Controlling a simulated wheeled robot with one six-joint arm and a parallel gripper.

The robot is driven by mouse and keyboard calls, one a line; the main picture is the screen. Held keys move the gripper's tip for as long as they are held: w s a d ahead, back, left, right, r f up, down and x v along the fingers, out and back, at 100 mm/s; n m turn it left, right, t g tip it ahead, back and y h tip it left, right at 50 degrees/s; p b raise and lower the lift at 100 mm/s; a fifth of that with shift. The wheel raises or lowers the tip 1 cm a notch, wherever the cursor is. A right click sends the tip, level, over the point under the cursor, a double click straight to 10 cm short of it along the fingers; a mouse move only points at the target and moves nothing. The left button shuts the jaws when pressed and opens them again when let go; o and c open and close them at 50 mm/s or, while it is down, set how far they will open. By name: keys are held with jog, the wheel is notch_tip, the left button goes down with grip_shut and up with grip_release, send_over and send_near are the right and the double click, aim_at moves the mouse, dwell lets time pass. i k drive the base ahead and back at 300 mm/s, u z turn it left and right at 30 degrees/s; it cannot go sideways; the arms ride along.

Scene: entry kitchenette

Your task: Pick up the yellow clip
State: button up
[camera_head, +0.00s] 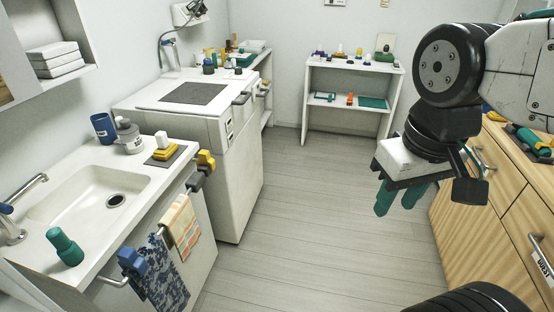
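A yellow clip (206,160) with a darker part sits at the far end of the rail on the front of the sink counter. A dark grey clip-like piece (195,181) is just below it, and I cannot tell whether the two are joined. My gripper (399,198) has teal fingers and hangs in the air at the right, over the floor and well apart from the yellow clip. Its fingers are apart with nothing visible between them. A blue clip (131,262) is at the near end of the same rail.
An orange-striped towel (181,226) and a blue patterned towel (162,275) hang from the rail. A yellow-and-white object (165,149), a teal bottle (66,246) and a grey bottle (130,137) stand on the sink counter. The floor (300,220) is clear. Wooden drawers (480,210) stand right.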

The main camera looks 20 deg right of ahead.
aim_at(205, 158)
jog(key=z, duration=0.5)
jog(key=k, duration=0.7)
jog(key=z, duration=0.35)
jog(key=i, duration=1.3)
jog(key=u, duration=1.3)
jog(key=i, duration=0.85)
jog(key=u, duration=1.15)
jog(key=i, duration=0.25)
jog(key=u, duration=0.3)
